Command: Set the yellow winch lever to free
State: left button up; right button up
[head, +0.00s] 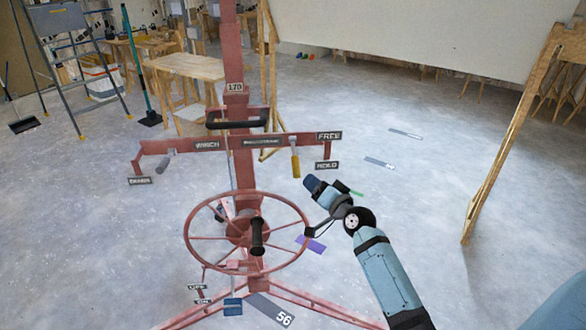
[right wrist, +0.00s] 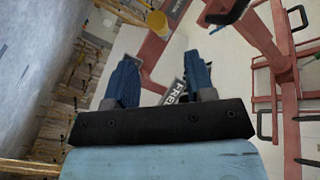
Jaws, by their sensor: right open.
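The winch lever has a yellow handle (head: 296,164) and hangs down from the right part of the red crossbar (head: 275,141). The FREE label (head: 329,136) is up and right of it, at the bar's end. The HOLD label (head: 327,166) is lower, to the right of the handle. My right gripper (head: 313,184) is just below and right of the handle, apart from it. In the right wrist view its blue fingers (right wrist: 162,80) are spread and empty. The yellow handle end (right wrist: 157,22) lies beyond them, and the FREE label (right wrist: 175,92) shows between them. My left gripper is out of view.
A red handwheel (head: 190,235) with a black grip (head: 257,236) is below the crossbar. A grey-handled lever (head: 165,160) hangs at the bar's left, near another label (head: 140,181). A black handle (head: 237,120) crosses the red mast. The floor to the right is mostly clear.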

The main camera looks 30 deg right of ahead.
aim_at(299, 170)
jog(key=w, duration=0.9)
jog(key=shift+w, duration=0.35)
jog(key=shift+c, duration=0.5)
grip_shut()
